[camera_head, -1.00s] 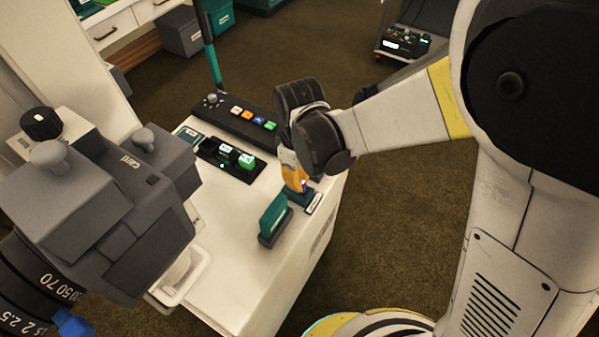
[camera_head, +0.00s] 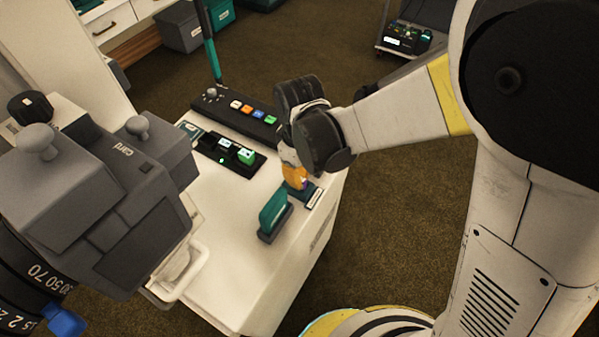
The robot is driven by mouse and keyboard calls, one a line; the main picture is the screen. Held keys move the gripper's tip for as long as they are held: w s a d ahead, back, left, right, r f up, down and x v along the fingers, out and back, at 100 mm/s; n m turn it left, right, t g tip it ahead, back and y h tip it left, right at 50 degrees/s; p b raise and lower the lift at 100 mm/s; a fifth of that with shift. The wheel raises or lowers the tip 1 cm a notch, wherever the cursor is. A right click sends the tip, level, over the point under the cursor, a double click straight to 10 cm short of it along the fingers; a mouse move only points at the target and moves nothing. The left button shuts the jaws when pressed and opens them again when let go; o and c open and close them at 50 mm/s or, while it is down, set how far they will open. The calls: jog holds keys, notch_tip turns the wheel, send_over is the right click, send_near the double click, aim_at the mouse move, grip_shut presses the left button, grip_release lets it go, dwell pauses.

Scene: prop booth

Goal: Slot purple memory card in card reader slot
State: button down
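My gripper (camera_head: 295,177) points down over the right part of the white cabinet top, its orange fingers low. A small purple patch, likely the purple memory card (camera_head: 303,182), shows at the fingertips. The fingers and my wrist hide most of it, so I cannot tell whether they are closed on it. A dark teal base lies just under the fingers, beside a small white label. A black unit (camera_head: 209,149) with a green light, likely the card reader, lies further back and left. A white-topped block and a green block sit in it.
A teal upright piece (camera_head: 272,208) stands in a dark holder just left of and in front of my gripper. A black button panel (camera_head: 222,108) lies behind. A large grey prop camera (camera_head: 100,200) fills the left. Bare white cabinet top (camera_head: 215,195) lies between.

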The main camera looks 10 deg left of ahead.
jog(key=c, duration=1.5)
grip_release()
jog(key=shift+r, duration=0.1)
jog(key=shift+r+p, duration=2.65)
jog(key=shift+r, duration=0.8)
